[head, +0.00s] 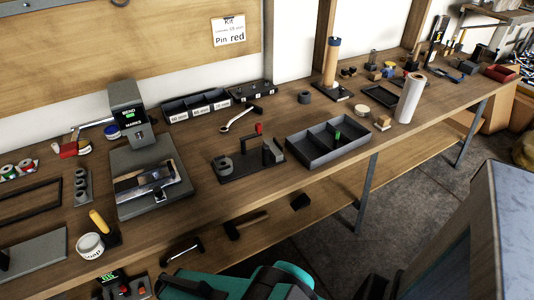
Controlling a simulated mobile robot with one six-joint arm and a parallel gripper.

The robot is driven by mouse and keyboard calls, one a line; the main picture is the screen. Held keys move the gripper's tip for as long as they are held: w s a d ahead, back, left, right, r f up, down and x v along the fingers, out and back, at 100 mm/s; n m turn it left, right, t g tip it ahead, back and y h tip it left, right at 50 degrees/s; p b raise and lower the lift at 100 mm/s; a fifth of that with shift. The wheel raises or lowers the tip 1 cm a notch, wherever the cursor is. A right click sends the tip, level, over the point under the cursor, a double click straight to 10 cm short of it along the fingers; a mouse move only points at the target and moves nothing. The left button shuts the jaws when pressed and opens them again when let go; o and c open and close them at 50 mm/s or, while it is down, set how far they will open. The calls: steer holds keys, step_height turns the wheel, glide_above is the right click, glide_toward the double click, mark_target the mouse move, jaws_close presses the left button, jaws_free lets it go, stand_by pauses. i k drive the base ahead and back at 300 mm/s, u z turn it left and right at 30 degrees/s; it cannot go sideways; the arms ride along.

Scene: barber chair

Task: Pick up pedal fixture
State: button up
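A dark flat base with a grey round piece, an upright block and a red-topped post stands near the front of the bench; it looks like the pedal fixture (240,166), though no label confirms this. It lies flat between the grey press-like station and the divided grey tray. Nothing holds it. My gripper's fingers are not in view. Teal and dark parts at the bottom edge look like my own arm, in front of the bench and apart from the fixture.
The divided tray (300,157) with a small green piece stands close to the right. The grey station (150,205) with its screen is on the left. A wrench (240,118) lies behind. A white roll (409,98) stands farther right. Bare wood surrounds the fixture's front.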

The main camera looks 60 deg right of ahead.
mark_target(229, 169)
steer(key=u, duration=1.4)
steer(key=k, duration=0.1)
steer(key=z, duration=2.65)
steer(key=k, duration=1.1)
steer(key=z, duration=0.2)
steer(key=i, duration=1)
